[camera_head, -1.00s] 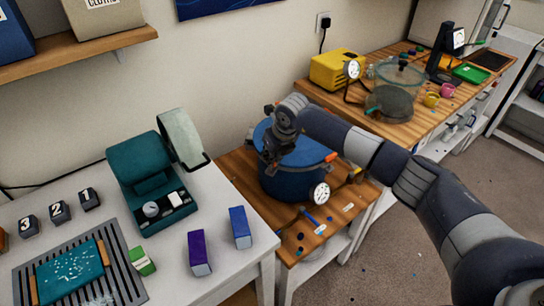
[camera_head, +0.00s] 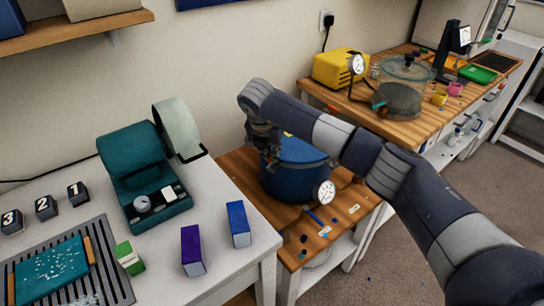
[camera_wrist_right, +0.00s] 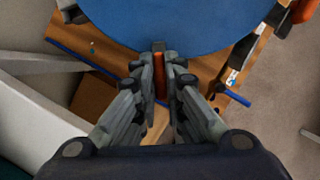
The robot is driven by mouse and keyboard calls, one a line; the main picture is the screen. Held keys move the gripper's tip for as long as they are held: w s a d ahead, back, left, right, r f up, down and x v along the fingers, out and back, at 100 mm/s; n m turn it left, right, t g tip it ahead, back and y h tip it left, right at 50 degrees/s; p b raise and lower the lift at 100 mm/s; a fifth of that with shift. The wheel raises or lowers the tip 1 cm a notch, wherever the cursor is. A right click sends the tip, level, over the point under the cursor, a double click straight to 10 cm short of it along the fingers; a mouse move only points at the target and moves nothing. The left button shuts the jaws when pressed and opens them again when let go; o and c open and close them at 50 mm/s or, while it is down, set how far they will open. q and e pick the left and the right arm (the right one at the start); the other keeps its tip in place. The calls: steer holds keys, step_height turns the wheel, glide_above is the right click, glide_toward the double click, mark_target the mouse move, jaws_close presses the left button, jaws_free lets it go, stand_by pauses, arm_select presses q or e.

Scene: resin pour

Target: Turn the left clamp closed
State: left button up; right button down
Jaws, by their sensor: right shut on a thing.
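The blue pressure pot (camera_head: 298,180) stands on the wooden top of a low bench, with a round gauge (camera_head: 324,192) on its front right. My right gripper (camera_head: 268,158) is at the pot's left side, pointing down. In the right wrist view, its fingers (camera_wrist_right: 160,62) are shut on the orange handle of the left clamp (camera_wrist_right: 160,85) at the edge of the blue lid (camera_wrist_right: 165,22). The handle lies lengthwise between the fingers. In the head view, my wrist and fingers hide this clamp. My left gripper is not in view.
Another orange handle (camera_wrist_right: 303,11) shows at the lid's far right. A white table (camera_head: 222,272) with a teal machine (camera_head: 150,180) and a purple box (camera_head: 192,250) stands close on the left. A blue tool (camera_head: 316,217) lies before the pot.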

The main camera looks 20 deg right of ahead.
steer(key=shift+m+h+b, duration=0.3)
steer(key=shift+m+b, duration=0.35)
steer(key=shift+m, duration=0.35)
steer(key=shift+g, duration=0.3)
steer(key=c, duration=1.7)
jaws_free()
steer(key=shift+a+r, duration=0.1)
steer(key=v, duration=1.2)
steer(key=shift+w, duration=0.1)
